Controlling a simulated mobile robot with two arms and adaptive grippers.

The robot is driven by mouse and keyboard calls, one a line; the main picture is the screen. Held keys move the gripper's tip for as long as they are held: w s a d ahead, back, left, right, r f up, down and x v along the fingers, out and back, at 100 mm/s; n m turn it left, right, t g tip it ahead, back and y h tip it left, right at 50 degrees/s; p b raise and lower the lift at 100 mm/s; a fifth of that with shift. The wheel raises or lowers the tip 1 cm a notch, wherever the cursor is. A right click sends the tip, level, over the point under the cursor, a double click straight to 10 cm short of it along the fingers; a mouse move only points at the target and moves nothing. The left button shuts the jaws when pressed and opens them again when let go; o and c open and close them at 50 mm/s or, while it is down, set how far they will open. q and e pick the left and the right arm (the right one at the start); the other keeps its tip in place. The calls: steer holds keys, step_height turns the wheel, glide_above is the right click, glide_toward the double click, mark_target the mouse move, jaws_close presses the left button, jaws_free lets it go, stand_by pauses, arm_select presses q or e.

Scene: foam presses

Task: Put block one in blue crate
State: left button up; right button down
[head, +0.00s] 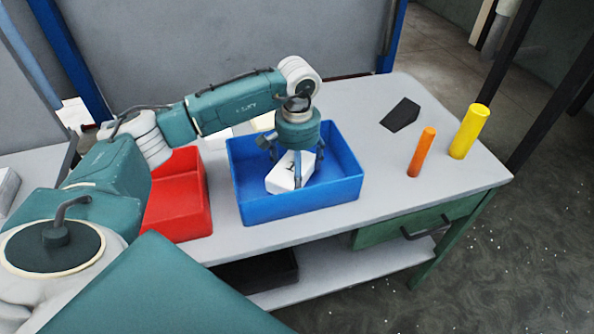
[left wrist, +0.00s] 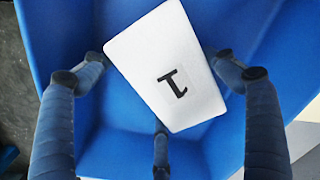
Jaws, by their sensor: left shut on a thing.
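Block one (head: 280,180) is a white block with a black 1 on its top face. It is inside the blue crate (head: 310,206), tilted in the head view. My left gripper (head: 297,168) points down into the crate from above, with its fingers shut around the block. In the left wrist view, block one (left wrist: 160,60) lies between the dark fingers, with the blue crate (left wrist: 60,30) around and below it. I cannot tell whether the block touches the crate floor. My right gripper is not in view.
A red crate (head: 182,210) stands left of the blue crate, partly behind my left arm. Pale objects show partly behind the blue crate.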

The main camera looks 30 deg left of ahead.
arm_select(q)
steer(key=o, duration=0.7)
steer(key=shift+f, duration=0.1)
steer(key=shift+o, duration=1.1)
steer(key=shift+r, duration=0.25)
steer(key=shift+w+r, duration=0.1)
steer(key=shift+r, duration=0.2)
step_height(320, 180, up, 10)
steer(key=b, duration=0.3)
steer(key=shift+f, duration=0.2)
steer(key=shift+r, duration=0.8)
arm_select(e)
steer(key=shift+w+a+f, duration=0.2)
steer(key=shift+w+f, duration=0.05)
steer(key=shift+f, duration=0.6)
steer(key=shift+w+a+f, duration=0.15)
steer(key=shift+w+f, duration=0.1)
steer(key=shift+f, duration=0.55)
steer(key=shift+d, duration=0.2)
arm_select(q)
steer(key=shift+f, duration=0.15)
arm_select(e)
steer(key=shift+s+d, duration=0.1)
